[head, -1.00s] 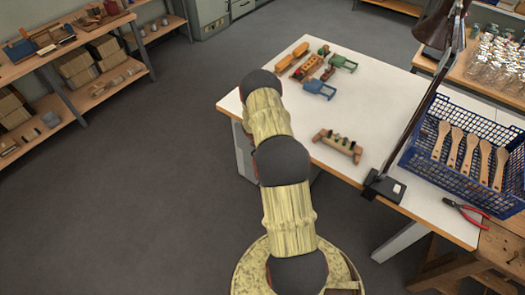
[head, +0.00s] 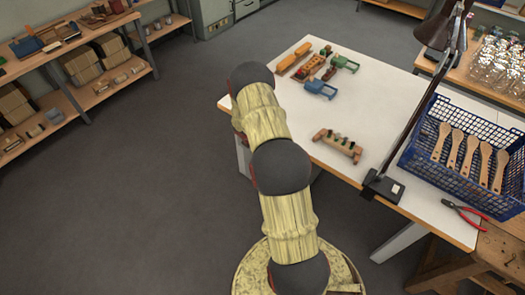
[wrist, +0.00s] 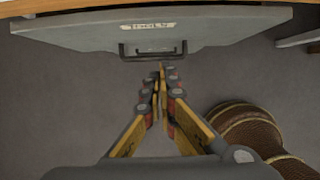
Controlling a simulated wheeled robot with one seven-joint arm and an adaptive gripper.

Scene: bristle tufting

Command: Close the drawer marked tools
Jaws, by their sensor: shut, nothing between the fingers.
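In the wrist view a grey drawer front (wrist: 85,42) with a pale label (wrist: 147,26) spans the top, under a wooden table edge. The label's lettering is small and blurred but looks like "TOOLS". A dark bar handle (wrist: 152,50) sits below the label. My gripper (wrist: 162,68) is shut and empty, its tips just short of the handle and slightly right of its middle. I cannot tell whether they touch. How far the drawer stands out is unclear. In the head view the drawer and gripper are hidden behind my arm and the white table (head: 290,125).
Shelving (head: 75,95) stands at left. The floor between is clear. A brown ribbed part shows at the wrist view's lower right.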

